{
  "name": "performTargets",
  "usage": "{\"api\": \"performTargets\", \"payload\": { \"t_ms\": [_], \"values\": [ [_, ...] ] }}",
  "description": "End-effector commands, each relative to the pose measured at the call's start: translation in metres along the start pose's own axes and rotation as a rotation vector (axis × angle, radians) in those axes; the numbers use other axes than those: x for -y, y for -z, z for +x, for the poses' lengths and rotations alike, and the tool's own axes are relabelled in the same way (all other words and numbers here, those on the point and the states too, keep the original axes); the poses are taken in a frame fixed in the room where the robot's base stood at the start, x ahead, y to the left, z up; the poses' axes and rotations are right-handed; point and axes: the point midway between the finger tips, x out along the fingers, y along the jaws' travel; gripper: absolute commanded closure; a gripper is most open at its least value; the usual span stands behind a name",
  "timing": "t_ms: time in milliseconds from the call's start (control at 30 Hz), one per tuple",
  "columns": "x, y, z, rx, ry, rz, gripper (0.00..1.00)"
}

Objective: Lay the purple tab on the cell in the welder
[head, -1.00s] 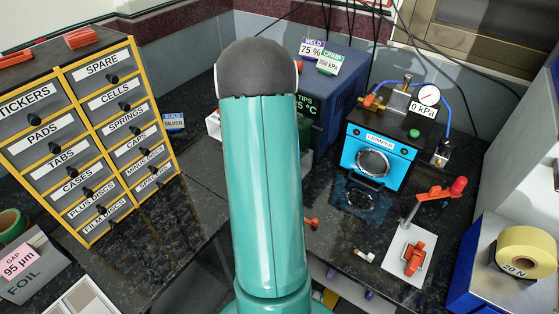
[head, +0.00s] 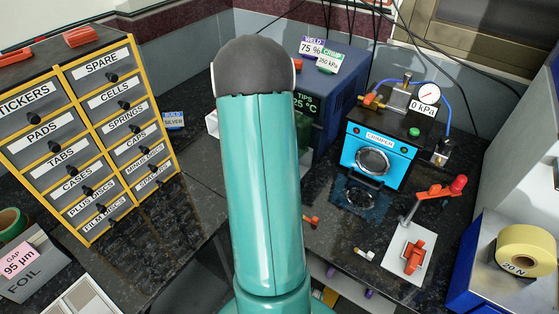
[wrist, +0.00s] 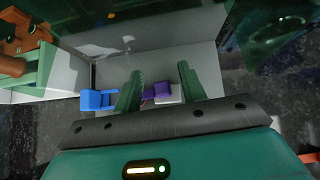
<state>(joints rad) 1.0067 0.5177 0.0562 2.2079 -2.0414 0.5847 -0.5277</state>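In the wrist view, my gripper (wrist: 161,80) has two green fingers standing apart. A small purple piece (wrist: 155,91), which looks like the tab, shows between them beside a white block (wrist: 168,95). I see a gap between the purple piece and the right finger; whether it touches the left finger is unclear. In the head view the dark blue welder box (head: 345,85) with the weld and tips readouts stands behind my arm. My arm hides my gripper and the tab there. I cannot make out the cell.
A blue piece (wrist: 95,100) lies left of the fingers on a pale surface. A drawer cabinet (head: 90,135) stands at left. The blue crimper (head: 378,155) is right of the welder. A white plate with an orange clamp (head: 410,255) and a tape roll (head: 527,250) are further right.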

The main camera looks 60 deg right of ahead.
Motion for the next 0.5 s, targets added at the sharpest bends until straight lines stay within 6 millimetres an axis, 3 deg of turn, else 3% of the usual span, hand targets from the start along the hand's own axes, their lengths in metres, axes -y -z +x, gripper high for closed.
{"api": "performTargets", "payload": {
  "t_ms": [267, 500],
  "values": [
    [-0.001, 0.0, -0.008, 0.0, -0.001, -0.001, 0.59],
    [-0.001, -0.001, -0.048, 0.003, -0.003, 0.0, 0.59]
  ]
}}
